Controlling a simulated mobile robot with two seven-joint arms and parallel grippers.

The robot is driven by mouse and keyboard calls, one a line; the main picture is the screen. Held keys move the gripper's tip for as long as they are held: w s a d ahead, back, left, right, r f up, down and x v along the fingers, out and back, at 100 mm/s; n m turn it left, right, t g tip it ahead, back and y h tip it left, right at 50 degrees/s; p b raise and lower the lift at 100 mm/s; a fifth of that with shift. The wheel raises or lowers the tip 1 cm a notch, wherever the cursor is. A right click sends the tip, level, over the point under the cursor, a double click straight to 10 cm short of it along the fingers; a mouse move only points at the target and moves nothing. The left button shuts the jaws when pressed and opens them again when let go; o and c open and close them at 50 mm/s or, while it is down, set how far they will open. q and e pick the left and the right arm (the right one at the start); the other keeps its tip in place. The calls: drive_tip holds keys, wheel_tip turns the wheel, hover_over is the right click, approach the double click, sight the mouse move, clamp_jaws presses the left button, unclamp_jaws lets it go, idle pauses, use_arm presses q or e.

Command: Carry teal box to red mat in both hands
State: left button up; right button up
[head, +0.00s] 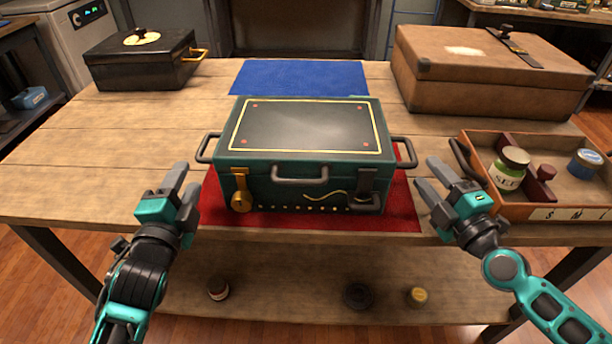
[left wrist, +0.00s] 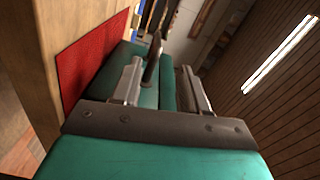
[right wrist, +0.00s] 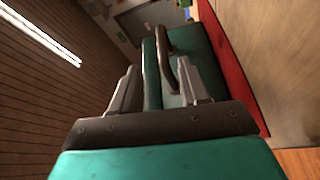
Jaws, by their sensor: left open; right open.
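The teal box (head: 300,170) has a dark lid with a yellow border and sits upright on the red mat (head: 405,212). It has a grey side handle at each end and another handle on its front. My left gripper (head: 181,180) is open near the box's left handle (head: 205,148), apart from it in the head view. In the left wrist view that handle (left wrist: 153,58) shows between the fingers. My right gripper (head: 434,178) is open near the right handle (head: 404,152). In the right wrist view that handle (right wrist: 166,50) shows ahead, close to one finger. Neither gripper holds anything.
A blue mat (head: 300,77) lies behind the box. A black box (head: 143,65) stands back left, a brown case (head: 485,78) back right. An orange tray (head: 540,212) with jars is right, close to my right gripper. The table's left side is clear.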

drive_tip(key=shift+v, duration=2.15)
